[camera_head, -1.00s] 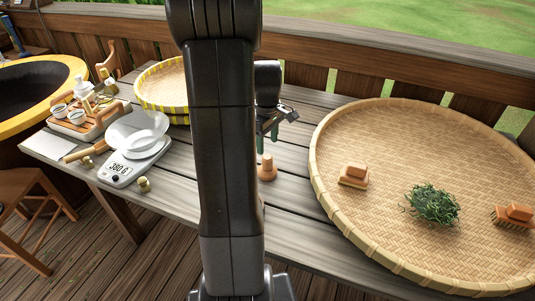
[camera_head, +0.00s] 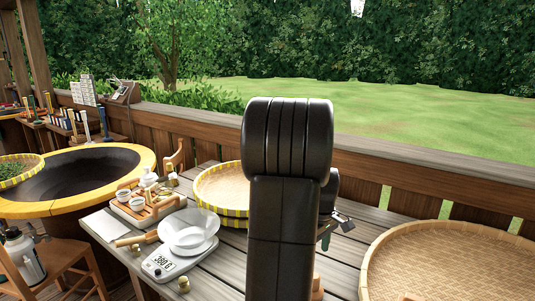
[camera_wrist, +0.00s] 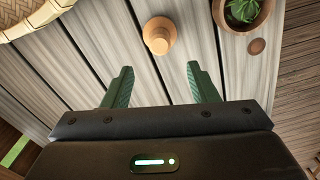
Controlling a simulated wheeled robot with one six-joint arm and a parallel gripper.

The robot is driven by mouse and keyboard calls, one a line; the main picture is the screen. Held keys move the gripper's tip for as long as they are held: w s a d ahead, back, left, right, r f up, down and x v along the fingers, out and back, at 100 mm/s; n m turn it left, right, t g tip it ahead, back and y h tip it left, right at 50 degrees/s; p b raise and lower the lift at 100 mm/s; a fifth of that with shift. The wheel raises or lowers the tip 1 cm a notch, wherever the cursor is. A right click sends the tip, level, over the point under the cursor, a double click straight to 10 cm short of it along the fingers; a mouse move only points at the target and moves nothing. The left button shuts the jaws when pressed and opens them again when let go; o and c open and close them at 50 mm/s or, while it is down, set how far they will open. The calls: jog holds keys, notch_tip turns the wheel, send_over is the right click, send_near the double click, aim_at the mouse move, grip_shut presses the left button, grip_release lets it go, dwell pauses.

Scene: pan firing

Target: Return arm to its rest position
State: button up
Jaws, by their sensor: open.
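My gripper (camera_wrist: 158,75) is open in the wrist camera, its two green fingers apart with nothing between them. It points down over the grey plank table (camera_wrist: 185,45). A small orange-tan wooden piece with a round knob (camera_wrist: 160,36) stands on the table just beyond the fingertips, apart from them. In the head camera my dark arm fills the middle of the picture. Part of my gripper (camera_head: 327,238) shows just right of it, above the table, with the rest hidden behind the arm.
A large woven tray (camera_head: 455,262) lies at right. A yellow-rimmed basket (camera_head: 215,190), white scale (camera_head: 165,262) with a clear bowl, and wooden tea tray (camera_head: 150,214) are at left. A yellow-rimmed wok (camera_head: 148,157) stands farther left. A bowl with leaves (camera_wrist: 262,14) shows in the wrist view.

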notch_tip(320, 180, down, 12)
jog(key=shift+r, duration=0.25)
jog(key=shift+f, duration=0.1)
dwell(0.4)
